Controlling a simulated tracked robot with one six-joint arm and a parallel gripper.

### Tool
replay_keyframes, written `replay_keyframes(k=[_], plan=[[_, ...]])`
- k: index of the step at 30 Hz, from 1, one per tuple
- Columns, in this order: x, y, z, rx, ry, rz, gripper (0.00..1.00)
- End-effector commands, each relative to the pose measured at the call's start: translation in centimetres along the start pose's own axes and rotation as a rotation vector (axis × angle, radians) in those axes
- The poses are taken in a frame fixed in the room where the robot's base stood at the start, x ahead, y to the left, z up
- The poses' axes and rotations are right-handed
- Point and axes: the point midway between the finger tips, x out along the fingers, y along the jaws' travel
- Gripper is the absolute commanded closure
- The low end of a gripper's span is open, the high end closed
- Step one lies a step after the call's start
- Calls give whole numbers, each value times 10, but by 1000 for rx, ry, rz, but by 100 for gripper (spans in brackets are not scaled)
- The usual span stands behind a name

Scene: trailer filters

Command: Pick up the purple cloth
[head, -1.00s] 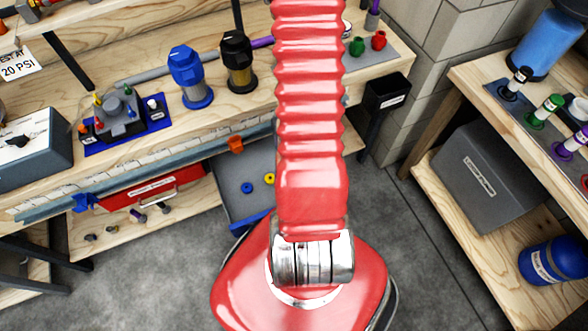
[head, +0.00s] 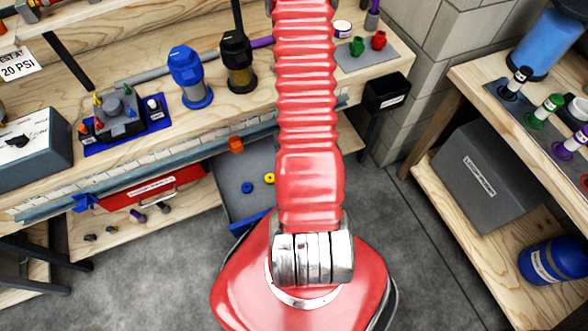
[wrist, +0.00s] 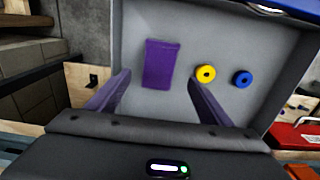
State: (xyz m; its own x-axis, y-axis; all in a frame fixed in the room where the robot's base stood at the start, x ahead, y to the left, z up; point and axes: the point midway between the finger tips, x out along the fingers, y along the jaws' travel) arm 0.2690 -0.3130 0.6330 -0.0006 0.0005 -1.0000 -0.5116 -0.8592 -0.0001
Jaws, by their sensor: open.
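The purple cloth (wrist: 161,64) lies flat in a grey tray (wrist: 215,30) in the wrist view, left of a yellow ring. It looks like an upright rectangle. My gripper (wrist: 155,90) is open, with its two fingers apart on either side of the cloth's lower part in the picture. The fingers look empty, and I cannot tell how far above the cloth they are. In the head view the cloth and my gripper are hidden behind my red arm; part of the tray (head: 232,198) shows left of the arm.
A yellow ring (wrist: 206,74) and a blue ring (wrist: 242,78) lie in the tray right of the cloth. The tray's walls surround them. The workbench (head: 140,165) with blue and black filters stands above the tray. A red box (head: 150,188) is left of it.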

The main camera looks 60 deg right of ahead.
Motion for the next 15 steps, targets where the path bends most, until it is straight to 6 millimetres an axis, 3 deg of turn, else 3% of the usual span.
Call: replay_keyframes(k=[5, 15], plan=[[11, 0, 0, 0, 0, 0, 27], [12, 0, 0, -1, 1, 0, 27]])
